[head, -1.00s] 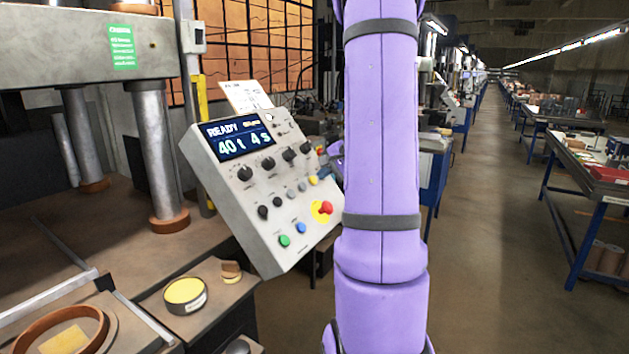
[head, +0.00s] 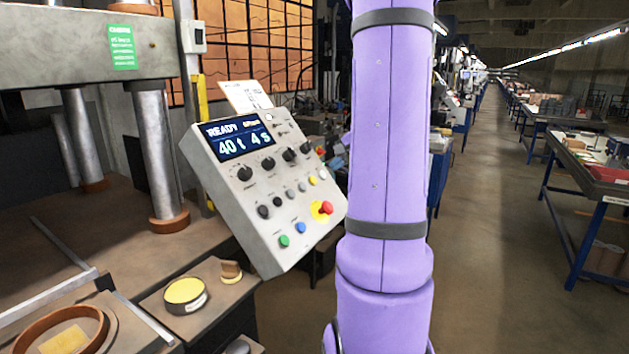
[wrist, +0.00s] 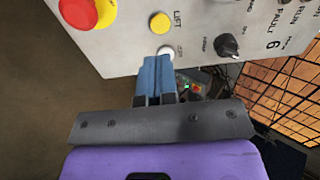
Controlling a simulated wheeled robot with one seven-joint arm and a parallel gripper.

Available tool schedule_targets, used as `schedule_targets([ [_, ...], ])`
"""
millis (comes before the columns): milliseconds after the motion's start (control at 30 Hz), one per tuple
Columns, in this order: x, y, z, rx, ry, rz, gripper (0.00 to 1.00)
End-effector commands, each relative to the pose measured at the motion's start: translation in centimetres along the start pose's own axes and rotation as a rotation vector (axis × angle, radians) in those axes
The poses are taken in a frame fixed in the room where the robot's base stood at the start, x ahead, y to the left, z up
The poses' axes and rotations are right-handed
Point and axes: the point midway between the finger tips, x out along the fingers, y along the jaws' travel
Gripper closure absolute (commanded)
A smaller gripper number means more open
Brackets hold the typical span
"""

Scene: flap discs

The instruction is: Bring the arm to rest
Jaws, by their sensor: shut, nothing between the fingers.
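My gripper (wrist: 156,64) is in the wrist view with its blue fingers together and nothing between them. The fingertips overlap the lower edge of the grey control panel (wrist: 120,35), just below a white button (wrist: 165,51); I cannot tell whether they touch the panel. In the head view my purple arm stands upright right of the control panel (head: 262,235), and my gripper is hidden there. The panel's screen reads READY, 40 t, 4 s.
A press (head: 80,45) with steel columns stands at the left. A round tin with a yellow top (head: 185,292) sits on the ledge below the panel. Blue-legged tables (head: 590,185) line the right. The aisle floor (head: 480,250) is clear.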

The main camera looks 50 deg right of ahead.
Motion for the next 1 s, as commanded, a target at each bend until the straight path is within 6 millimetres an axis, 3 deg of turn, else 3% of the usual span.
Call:
schedule_targets([
  [433,0.0,-0.1,0.1,-0.002,-0.002,0.000,1.00],
  [567,0.3,-1.3,2.1,-0.044,-0.035,0.011,1.00],
  [667,0.7,-3.2,6.0,-0.125,-0.099,0.037,1.00],
  [800,0.8,-5.8,13.6,-0.293,-0.210,0.096,1.00],
  [1000,-0.7,-7.0,23.7,-0.558,-0.328,0.188,1.00],
])
